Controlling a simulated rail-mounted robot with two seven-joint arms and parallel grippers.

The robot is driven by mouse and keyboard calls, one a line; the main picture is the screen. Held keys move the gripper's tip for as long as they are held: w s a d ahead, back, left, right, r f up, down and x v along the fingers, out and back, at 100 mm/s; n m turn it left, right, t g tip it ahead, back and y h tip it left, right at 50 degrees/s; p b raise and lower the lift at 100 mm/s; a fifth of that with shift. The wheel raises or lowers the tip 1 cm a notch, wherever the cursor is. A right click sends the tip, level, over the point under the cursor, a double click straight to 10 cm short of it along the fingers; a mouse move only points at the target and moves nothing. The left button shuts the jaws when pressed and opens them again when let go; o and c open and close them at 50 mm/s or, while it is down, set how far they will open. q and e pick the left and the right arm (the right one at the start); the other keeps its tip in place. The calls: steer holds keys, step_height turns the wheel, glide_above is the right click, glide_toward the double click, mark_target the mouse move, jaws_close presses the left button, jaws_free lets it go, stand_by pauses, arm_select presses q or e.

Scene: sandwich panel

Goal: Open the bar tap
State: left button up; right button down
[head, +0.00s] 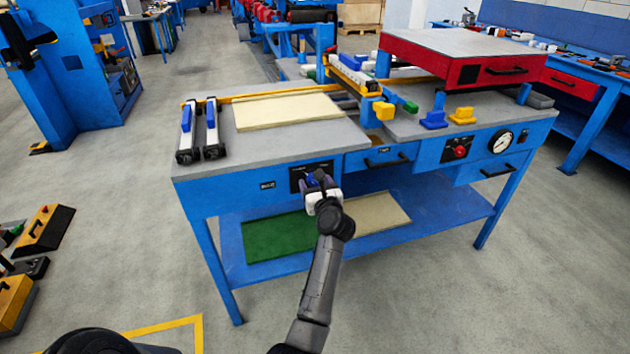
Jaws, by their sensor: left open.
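A small black panel (298,172) with white markings sits on the blue front face of the workbench, left of the middle drawer. A blue handle (312,180), which looks like the bar tap, is on this panel. My left gripper (316,184) is open at the panel, with its fingers at the blue handle. The gripper and wrist cover part of the handle and panel, so I cannot tell whether the fingers touch it or how far it is turned. My right gripper is not in view.
The workbench (260,150) carries a pale board (287,111), two clamp bars and yellow and blue blocks. A red drawer unit (480,72) stands on its right. A gauge (501,141) and a red knob (460,152) are on the right front. The floor in front is mostly clear.

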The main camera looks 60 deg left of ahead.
arm_select(q)
steer(key=shift+w+a, duration=0.1)
steer(key=shift+a, duration=0.25)
steer(key=shift+d, duration=0.15)
steer(key=shift+c, duration=0.6)
steer(key=c, duration=0.8)
steer(key=shift+r+m+p, duration=0.15)
steer(key=shift+m+p, duration=0.15)
steer(key=shift+p, duration=0.35)
steer(key=m+p, duration=0.6)
steer(key=p, duration=0.2)
steer(key=m+p, duration=0.6)
steer(key=p, duration=0.3)
steer(key=shift+r+m, duration=0.2)
steer(key=shift+m, duration=0.2)
steer(key=shift+f+m+p, duration=0.15)
steer(key=shift+m+p, duration=1.6)
steer(key=shift+m, duration=0.45)
steer(key=shift+f, duration=0.1)
